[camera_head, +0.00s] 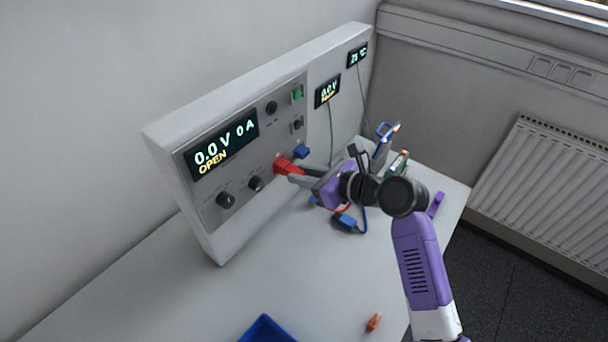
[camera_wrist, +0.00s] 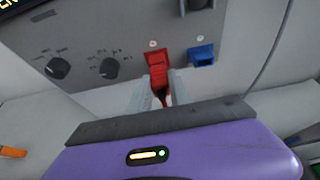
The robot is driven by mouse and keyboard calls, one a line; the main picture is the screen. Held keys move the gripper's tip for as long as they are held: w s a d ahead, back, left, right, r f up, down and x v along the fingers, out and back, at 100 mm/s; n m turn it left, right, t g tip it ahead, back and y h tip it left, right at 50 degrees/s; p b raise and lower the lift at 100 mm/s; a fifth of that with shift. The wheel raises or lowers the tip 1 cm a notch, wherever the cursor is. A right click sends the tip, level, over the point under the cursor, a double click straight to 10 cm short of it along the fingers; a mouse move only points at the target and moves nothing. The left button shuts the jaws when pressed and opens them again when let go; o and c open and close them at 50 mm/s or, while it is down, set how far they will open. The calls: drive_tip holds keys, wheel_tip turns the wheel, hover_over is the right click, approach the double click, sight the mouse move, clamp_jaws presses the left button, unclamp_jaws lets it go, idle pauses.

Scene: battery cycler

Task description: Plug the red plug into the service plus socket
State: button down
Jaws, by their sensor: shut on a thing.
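The red plug (camera_head: 285,166) is at the front panel of the cycler (camera_head: 226,205), over or in a red socket low on the panel. In the wrist view the red plug (camera_wrist: 160,88) sits between my fingertips, with red showing above it against the panel. My gripper (camera_head: 292,176) is shut on the red plug; it also shows in the wrist view (camera_wrist: 159,85). The fingers hide part of the plug, and I cannot tell how deep it sits. The blue socket (camera_wrist: 202,56) is just to the right of the red one; it also shows in the head view (camera_head: 301,151).
Two knobs (camera_wrist: 58,68) are left of the red socket. A blue connector with a cable (camera_head: 347,221) lies on the table behind my arm. An orange clip (camera_head: 374,322) and a blue bin (camera_head: 267,330) are near the front. The table's left part is clear.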

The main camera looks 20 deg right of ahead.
drive_tip(key=shift+w+a, duration=0.1)
drive_tip(key=c, duration=1.1)
unclamp_jaws()
drive_tip(key=shift+c, duration=0.2)
